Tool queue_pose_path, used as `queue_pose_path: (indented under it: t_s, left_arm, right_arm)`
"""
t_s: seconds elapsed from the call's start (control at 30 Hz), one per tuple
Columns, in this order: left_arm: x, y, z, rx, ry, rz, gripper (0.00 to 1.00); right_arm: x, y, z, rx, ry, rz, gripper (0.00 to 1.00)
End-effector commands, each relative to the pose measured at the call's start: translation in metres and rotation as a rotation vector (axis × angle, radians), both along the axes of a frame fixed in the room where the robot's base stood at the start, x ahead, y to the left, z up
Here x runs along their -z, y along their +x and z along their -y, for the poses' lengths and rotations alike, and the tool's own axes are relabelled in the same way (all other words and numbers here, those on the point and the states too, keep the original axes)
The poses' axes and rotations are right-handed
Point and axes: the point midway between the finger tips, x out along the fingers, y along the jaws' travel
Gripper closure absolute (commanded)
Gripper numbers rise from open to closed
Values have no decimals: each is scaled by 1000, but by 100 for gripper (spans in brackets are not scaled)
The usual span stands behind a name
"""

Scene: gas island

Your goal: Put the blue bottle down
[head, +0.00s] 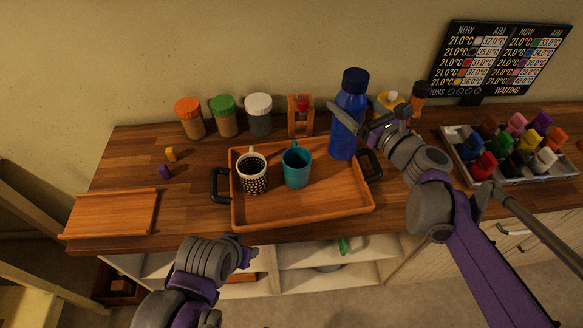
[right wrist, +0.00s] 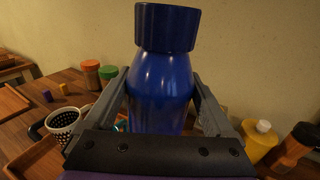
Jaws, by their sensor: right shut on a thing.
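The blue bottle (head: 347,118) is upright at the back right of the wooden tray, its dark blue cap on top. My right gripper (head: 362,122) is shut on the bottle. In the right wrist view the bottle (right wrist: 163,85) stands between the two fingers (right wrist: 163,100). Its base is low by the tray's back right corner; I cannot tell whether it touches the counter. My left gripper (head: 240,250) is low in front of the counter edge, and its fingers are not clear.
The wooden tray (head: 300,213) holds a patterned mug (head: 253,176) and a teal mug (head: 297,167). Jars (head: 226,118) and a small wooden stand (head: 300,115) line the wall. A yellow bottle (head: 390,99) and a rack of coloured items (head: 510,181) are right.

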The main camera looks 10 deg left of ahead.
Motion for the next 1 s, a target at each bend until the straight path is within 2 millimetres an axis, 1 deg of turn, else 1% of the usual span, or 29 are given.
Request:
queue_pose_path:
  t_s: [0.07, 0.3, 0.53, 0.7, 0.8, 1.0]
  left_arm:
    - [1, 0, 0, 0, 0, -1, 50]
    - [6, -2, 0, 0, 0, -3, 50]
    - [9, -3, 0, 0, 0, -4, 50]
    - [12, -3, 0, 0, 0, -6, 50]
    - [12, -3, 0, 0, 0, -6, 50]
    - [12, -3, 0, 0, 0, -6, 50]
  right_arm:
    - [5, 0, 0, 0, 1, 0, 100]
    - [47, 0, 0, 0, 1, 0, 100]
    - [69, 0, 0, 0, 1, 0, 100]
    - [92, 0, 0, 0, 1, 0, 100]
    - [99, 0, 0, 0, 1, 0, 100]
    - [99, 0, 0, 0, 1, 0, 100]
